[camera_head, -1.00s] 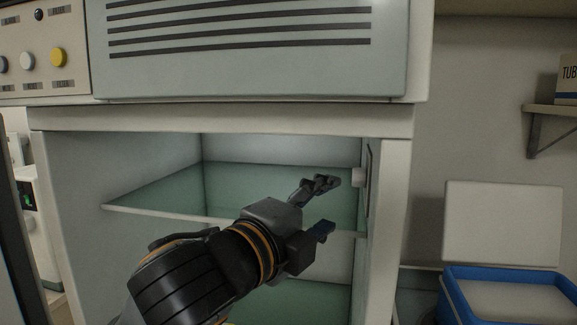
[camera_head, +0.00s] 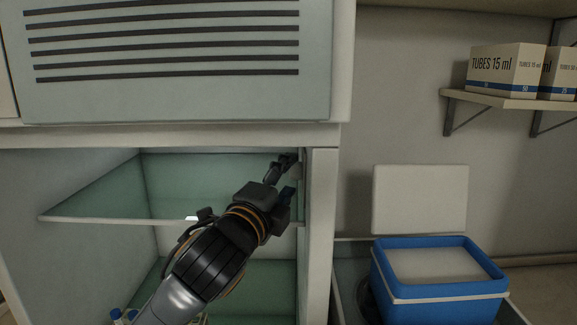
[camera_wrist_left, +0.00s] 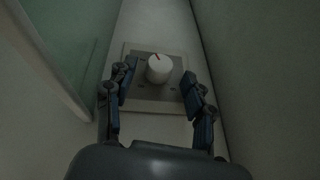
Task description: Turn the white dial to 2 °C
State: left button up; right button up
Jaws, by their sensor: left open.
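The white dial (camera_wrist_left: 159,69) shows in the left wrist view on a grey plate (camera_wrist_left: 150,93) on the wall. It has a red mark at its upper edge, slightly left of centre. The small markings on the plate are too dark to read. My left gripper (camera_wrist_left: 158,90) is open, with one finger on each side of the dial and gaps between fingers and dial in the picture. In the head view my left gripper (camera_head: 288,177) is inside the cabinet (camera_head: 322,230), close to its right inner wall, and the dial is hidden there. My right gripper is out of view.
A glass shelf (camera_head: 90,217) spans the cabinet beside my left arm. The cabinet's right edge stands close to the gripper. A blue box (camera_head: 440,292) stands outside to the right, below a wall shelf (camera_head: 510,100) with tube cartons (camera_head: 506,70).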

pick_arm(q)
jog(key=shift+w+d, duration=0.35)
jog(key=shift+w, duration=0.3)
grip_shut()
jog(key=r+g+p, duration=0.1)
jog(key=p, duration=0.3)
jog(key=shift+r+n+y, duration=0.15)
jog(key=shift+n+y, duration=0.15)
jog(key=shift+g, duration=0.4)
jog(key=shift+f+n+g+y, duration=0.25)
jog(key=shift+n+g+y, duration=0.25)
jog(key=shift+g, duration=0.2)
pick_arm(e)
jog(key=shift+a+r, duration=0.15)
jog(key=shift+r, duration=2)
